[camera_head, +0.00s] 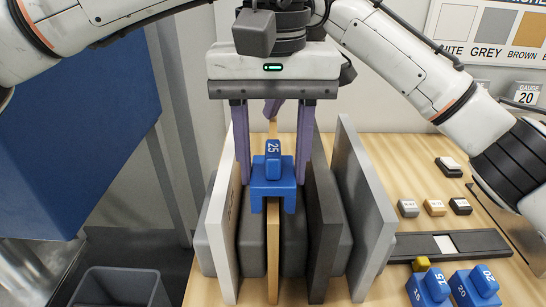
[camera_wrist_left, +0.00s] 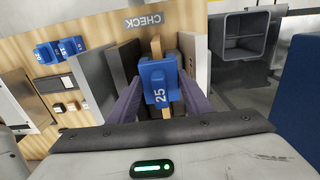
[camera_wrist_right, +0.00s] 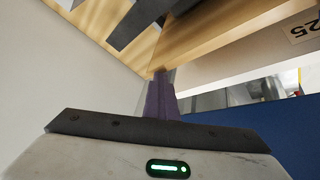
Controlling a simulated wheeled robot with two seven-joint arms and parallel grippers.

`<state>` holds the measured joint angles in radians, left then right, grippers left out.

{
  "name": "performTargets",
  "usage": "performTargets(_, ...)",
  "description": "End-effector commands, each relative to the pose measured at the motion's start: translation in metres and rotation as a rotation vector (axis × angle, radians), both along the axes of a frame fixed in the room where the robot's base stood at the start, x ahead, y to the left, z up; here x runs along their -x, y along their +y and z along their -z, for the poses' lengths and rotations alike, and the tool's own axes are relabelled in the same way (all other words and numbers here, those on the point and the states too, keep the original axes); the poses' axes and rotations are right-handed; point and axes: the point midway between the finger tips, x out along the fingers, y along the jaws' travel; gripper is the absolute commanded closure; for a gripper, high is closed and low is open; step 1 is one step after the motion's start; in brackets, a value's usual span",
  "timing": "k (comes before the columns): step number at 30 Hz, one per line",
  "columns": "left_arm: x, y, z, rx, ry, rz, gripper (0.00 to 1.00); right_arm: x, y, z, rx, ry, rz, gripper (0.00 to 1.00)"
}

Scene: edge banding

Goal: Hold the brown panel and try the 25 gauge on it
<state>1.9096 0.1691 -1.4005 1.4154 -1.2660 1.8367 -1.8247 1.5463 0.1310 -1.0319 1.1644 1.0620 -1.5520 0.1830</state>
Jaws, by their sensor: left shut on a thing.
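The brown panel (camera_head: 273,262) stands on edge in the middle of a rack, its tan edge facing me. The blue 25 gauge (camera_head: 272,177) sits across its top edge, and also shows in the left wrist view (camera_wrist_left: 160,80). My left gripper (camera_head: 271,180) points down with its purple fingers shut on the gauge's two sides. My right gripper (camera_wrist_right: 160,78) is at the panel's far end, where a purple finger shows behind the gauge in the head view. Its fingertips meet a tan edge; whether they grip is unclear.
A white panel (camera_head: 225,215) stands left of the brown one; a dark panel (camera_head: 323,220) and a grey panel (camera_head: 366,205) stand right. Blue 15 (camera_head: 428,289) and 20 (camera_head: 475,287) gauges lie at the lower right. A grey bin (camera_head: 120,285) stands lower left.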

Motion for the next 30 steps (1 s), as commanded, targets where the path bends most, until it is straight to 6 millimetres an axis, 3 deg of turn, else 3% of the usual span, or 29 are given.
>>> performTargets(1,-0.0001,0.0,0.0016,0.001,0.0,0.0,0.81,0.0022,-0.0025,0.0137,0.015,0.026,0.003,1.0)
performTargets(14,-0.0001,0.0,0.0036,0.001,-0.001,0.0,0.81,0.0022,-0.0025,0.0137,0.015,0.026,0.003,1.0)
performTargets(15,-0.0001,0.0,0.0036,0.001,-0.001,0.0,0.54,0.0022,-0.0025,0.0137,0.015,0.026,0.003,1.0)
performTargets(19,-0.0001,0.0,0.0036,0.001,-0.001,0.0,0.33,0.0022,-0.0025,0.0137,0.015,0.026,0.003,1.0)
performTargets(30,-0.0002,-0.0001,0.0002,0.0,-0.001,0.0,0.33,0.0022,-0.0025,0.0137,0.015,0.026,0.003,1.0)
